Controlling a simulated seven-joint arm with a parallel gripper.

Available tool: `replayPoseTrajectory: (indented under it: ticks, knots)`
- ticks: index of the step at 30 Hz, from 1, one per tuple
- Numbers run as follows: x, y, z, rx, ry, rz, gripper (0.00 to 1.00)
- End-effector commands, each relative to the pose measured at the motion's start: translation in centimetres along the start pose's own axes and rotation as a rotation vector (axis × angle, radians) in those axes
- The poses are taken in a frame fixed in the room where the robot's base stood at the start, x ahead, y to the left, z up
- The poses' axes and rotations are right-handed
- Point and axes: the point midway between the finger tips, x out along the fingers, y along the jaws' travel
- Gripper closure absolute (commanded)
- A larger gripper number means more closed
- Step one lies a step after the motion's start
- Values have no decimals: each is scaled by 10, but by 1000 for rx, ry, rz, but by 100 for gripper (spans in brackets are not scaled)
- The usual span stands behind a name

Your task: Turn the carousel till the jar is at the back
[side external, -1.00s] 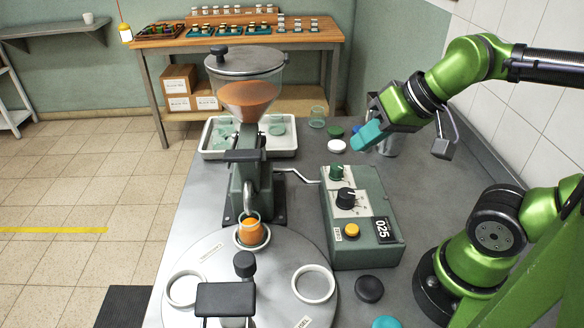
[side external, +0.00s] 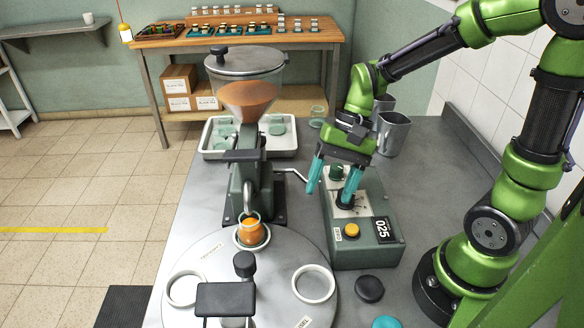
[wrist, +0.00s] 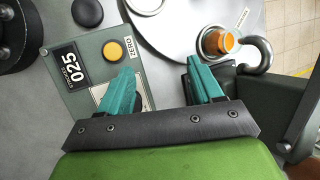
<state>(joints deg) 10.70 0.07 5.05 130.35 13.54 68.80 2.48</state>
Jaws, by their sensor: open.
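The carousel (side external: 210,290) is a round metal disc at the lower left with white ring seats. The jar (side external: 252,233), holding orange powder, stands in the ring at the carousel's back, under the filler spout. A black knob (side external: 244,264) and a dark flat handle (side external: 225,298) rise at the carousel's middle. My gripper (side external: 330,194) is open and empty, its teal fingers pointing down over the green control box, right of the jar and apart from it.
The control box (side external: 372,252) has a green knob, a yellow button (side external: 352,230) and a 025 display. The filler with its hopper (side external: 249,95) stands left of my gripper. A white tray (side external: 278,140) lies behind. Metal cups (side external: 392,135) stand at the right.

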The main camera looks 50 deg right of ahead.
Motion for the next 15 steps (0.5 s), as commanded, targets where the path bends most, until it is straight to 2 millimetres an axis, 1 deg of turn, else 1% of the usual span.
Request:
replayPoseTrajectory:
  ticks: [1,3,6,9,11,12,15]
  knots:
    - [12,-5,-2,87,-98,-3,35]
    - [24,-15,-1,203,-229,-20,35]
    - [35,-33,0,354,-405,-52,35]
    - [38,-54,2,478,-558,-90,35]
    - [33,-68,5,531,-635,-116,35]
    - [27,-75,8,548,-663,-131,35]
    - [22,-81,14,575,-701,-143,35]
